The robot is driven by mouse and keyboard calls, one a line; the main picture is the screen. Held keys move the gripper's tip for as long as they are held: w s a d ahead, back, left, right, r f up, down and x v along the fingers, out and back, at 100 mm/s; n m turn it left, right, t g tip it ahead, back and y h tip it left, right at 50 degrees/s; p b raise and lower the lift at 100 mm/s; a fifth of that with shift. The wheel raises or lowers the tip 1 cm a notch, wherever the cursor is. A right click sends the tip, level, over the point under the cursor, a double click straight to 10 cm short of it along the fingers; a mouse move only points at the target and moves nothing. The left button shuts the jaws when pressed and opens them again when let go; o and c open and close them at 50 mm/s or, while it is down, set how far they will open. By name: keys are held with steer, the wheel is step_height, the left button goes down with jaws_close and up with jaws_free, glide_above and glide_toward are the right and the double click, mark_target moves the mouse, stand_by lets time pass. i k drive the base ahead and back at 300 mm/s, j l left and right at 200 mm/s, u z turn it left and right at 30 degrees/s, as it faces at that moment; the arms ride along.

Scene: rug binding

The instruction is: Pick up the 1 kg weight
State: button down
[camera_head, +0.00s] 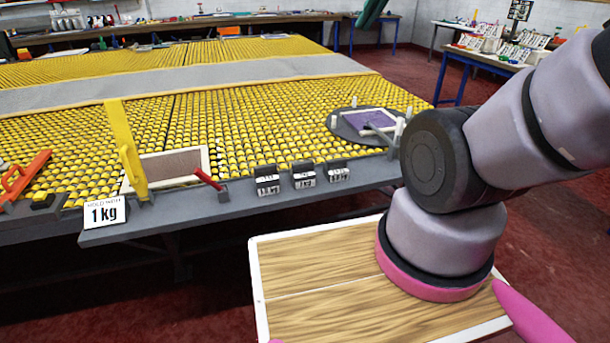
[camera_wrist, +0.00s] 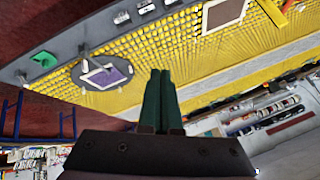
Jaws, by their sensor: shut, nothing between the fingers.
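Three small dark weights with white labels stand in a row on the grey front edge of the table: a left one (camera_head: 266,180), a middle one (camera_head: 303,174) and a right one (camera_head: 337,172). Their labels are too small to read surely, so I cannot tell which is 1 kg. Two of them also show at the top of the wrist view, the nearer one here (camera_wrist: 121,18). My gripper (camera_wrist: 160,73) has dark green fingers, shut and empty, well apart from the weights. A dark green piece (camera_head: 371,12) at the head view's top edge looks like its tip.
A sign reading "1 kg" (camera_head: 104,213) stands at the table's front left, beside a yellow upright (camera_head: 124,145). A red-handled tool (camera_head: 208,180) lies left of the weights. A round grey plate with a purple frame (camera_head: 367,122) lies right. A wooden-topped board (camera_head: 330,300) is below.

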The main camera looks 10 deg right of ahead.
mark_target(302, 173)
steer(key=i+l, duration=0.15)
steer(key=l, duration=0.25)
steer(key=i+l+u, duration=0.1)
steer(key=l, duration=0.3)
steer(key=i+l, duration=0.2)
steer(key=l, duration=0.2)
steer(key=i+l+u, duration=0.15)
steer(key=l, duration=0.3)
steer(key=i+l, duration=0.15)
steer(key=l, duration=0.25)
